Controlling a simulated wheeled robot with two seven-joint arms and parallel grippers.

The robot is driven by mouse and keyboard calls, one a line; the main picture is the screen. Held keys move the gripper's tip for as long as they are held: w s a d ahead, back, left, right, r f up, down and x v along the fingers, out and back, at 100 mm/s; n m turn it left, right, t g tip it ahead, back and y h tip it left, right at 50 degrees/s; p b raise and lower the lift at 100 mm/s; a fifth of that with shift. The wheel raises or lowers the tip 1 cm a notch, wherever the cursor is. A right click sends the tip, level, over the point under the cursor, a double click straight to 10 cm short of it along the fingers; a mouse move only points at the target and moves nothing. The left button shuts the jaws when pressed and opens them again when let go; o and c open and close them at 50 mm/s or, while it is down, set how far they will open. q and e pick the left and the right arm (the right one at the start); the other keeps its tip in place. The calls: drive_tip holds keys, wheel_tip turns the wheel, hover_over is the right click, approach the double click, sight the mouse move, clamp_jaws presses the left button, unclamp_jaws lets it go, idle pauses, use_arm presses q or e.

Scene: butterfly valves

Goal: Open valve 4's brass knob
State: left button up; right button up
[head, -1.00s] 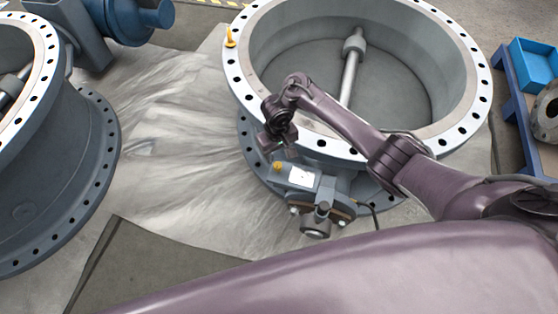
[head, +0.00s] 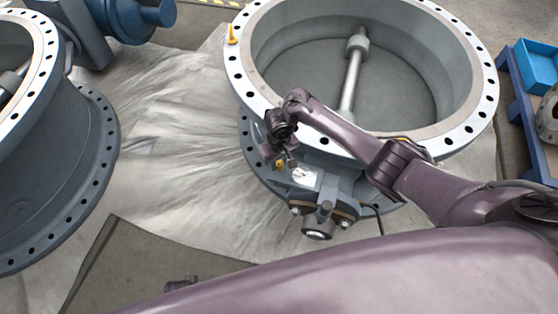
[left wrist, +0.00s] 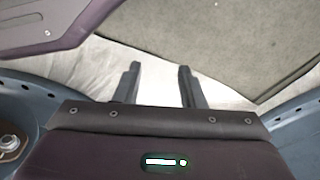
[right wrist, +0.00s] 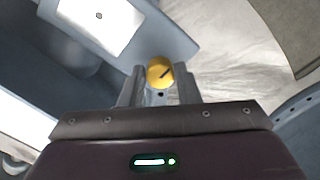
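The brass knob (head: 279,165) is a small yellow round cap on the grey-blue actuator box (head: 304,180) at the front of the large valve (head: 262,92). In the right wrist view the knob (right wrist: 160,71) shows a dark slot and sits between the tips of my right gripper (right wrist: 160,82). Those fingers are apart on either side of it; I cannot tell whether they touch it. In the head view my right gripper (head: 285,162) is just over the knob and partly hides it. My left gripper (left wrist: 158,70) is open and empty, above the floor sheet.
Another large blue-grey flanged valve (head: 75,150) stands at the left. A blue rack with a blue bin (head: 536,66) is at the right edge. A small yellow fitting (head: 232,34) stands on the valve's rim. The pale floor sheet (head: 180,130) between the valves is clear.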

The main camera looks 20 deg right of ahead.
drive_tip(key=c, duration=0.5)
